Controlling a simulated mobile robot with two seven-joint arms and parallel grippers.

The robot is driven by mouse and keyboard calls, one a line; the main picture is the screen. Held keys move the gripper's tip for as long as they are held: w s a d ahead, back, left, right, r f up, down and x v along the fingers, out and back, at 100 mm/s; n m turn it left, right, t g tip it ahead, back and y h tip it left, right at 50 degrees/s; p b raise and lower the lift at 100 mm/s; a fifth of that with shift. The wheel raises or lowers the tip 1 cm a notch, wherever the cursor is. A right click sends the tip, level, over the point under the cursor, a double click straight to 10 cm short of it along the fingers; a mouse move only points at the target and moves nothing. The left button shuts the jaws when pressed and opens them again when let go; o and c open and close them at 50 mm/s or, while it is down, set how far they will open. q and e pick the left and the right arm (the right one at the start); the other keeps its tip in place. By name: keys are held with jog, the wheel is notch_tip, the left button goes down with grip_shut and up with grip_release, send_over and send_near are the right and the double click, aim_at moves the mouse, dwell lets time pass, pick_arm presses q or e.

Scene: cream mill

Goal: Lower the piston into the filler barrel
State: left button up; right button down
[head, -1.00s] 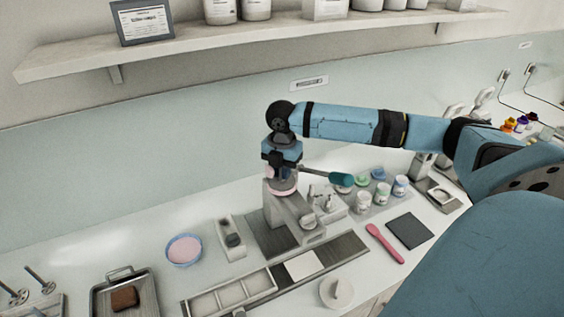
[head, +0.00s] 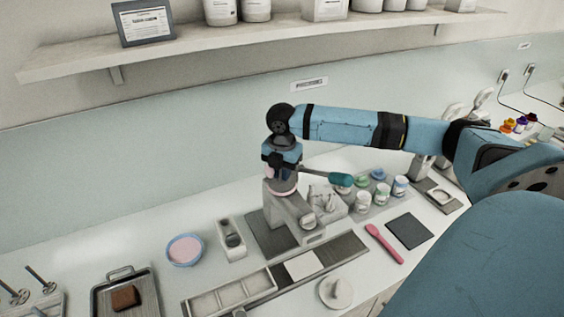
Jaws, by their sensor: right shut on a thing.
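The filler (head: 290,211) is a grey machine standing on a dark mat on the counter. Its upright barrel (head: 279,197) is at the back left, with a pink band at its top. My right gripper (head: 281,168) points down right above the barrel and is shut on the piston, which is mostly hidden by the gripper and the barrel rim. I cannot tell how deep the piston sits. A grey rod with a teal grip (head: 341,180) sticks out to the right beside the gripper. My left gripper is out of view.
A pink-filled bowl (head: 185,250) and a pale holder (head: 232,240) stand left of the filler. A divided tray (head: 234,298) lies in front. Several small jars (head: 362,203), a pink spatula (head: 384,243) and a dark square (head: 410,231) are to the right. A shelf (head: 270,45) runs above.

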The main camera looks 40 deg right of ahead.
jog(key=shift+s+a+f, duration=0.2)
jog(key=shift+s+f, duration=0.05)
jog(key=shift+f, duration=0.35)
jog(key=c, duration=1)
grip_release()
jog(key=shift+w+d+r, duration=0.1)
jog(key=shift+w+r, duration=0.05)
jog(key=shift+r, duration=0.65)
jog(key=shift+d+r, duration=0.1)
jog(key=shift+r, duration=2.3)
jog(key=shift+w, duration=0.15)
